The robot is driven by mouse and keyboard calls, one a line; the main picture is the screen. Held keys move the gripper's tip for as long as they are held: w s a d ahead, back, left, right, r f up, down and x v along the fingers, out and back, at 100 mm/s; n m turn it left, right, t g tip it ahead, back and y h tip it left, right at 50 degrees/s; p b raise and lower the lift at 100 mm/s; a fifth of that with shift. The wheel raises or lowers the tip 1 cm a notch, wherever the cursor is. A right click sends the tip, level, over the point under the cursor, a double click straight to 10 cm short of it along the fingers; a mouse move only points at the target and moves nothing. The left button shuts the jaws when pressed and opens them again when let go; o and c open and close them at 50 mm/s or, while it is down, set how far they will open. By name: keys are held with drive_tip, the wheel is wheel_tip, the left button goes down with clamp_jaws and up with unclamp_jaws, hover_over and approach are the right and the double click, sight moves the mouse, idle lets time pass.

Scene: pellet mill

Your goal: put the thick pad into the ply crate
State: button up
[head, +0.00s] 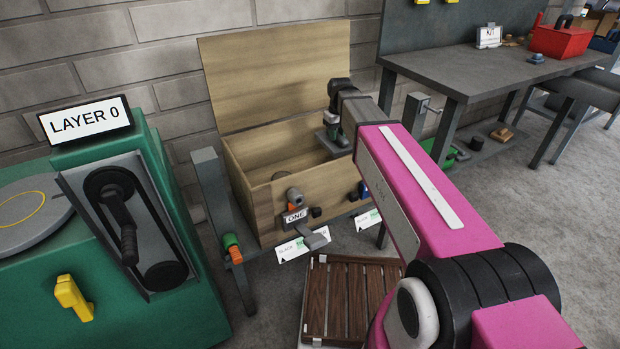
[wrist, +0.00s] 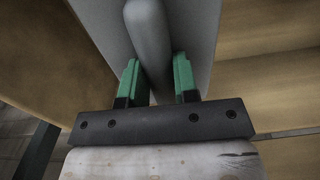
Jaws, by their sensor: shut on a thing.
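The ply crate (head: 270,213) is a pale wooden box against the brick wall, with its lid (head: 275,75) raised at the back. My gripper (head: 334,131) is over the crate's open top, towards its right side. In the wrist view my gripper (wrist: 158,80) has green fingertips on either side of a rounded grey grip. The grip stands on a flat grey piece (wrist: 200,25), which I take to be the thick pad. The pad's lower side is hidden, and I cannot tell whether it touches the crate floor. Wooden walls show on both sides of it in the wrist view.
A green machine marked LAYER 0 (head: 85,121) stands at the left. A grey post (head: 215,210) with an orange and green fitting is beside the crate. A slatted wooden pallet (head: 350,300) lies in front. A grey workbench (head: 490,72) stands at the right.

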drive_tip(key=shift+s+a+f+n, duration=0.15)
drive_tip(key=shift+a+f, duration=0.15)
drive_tip(key=shift+f, duration=0.2)
drive_tip(key=shift+w+a+f+n, duration=0.15)
drive_tip(key=shift+a+f, duration=0.1)
drive_tip(key=shift+f, duration=0.2)
drive_tip(key=shift+s+f, duration=0.1)
drive_tip(key=shift+f, duration=4.9)
drive_tip(key=shift+f, duration=0.15)
drive_tip(key=o, duration=0.9)
wheel_tip(320, 180, up, 12)
drive_tip(key=shift+r, duration=0.2)
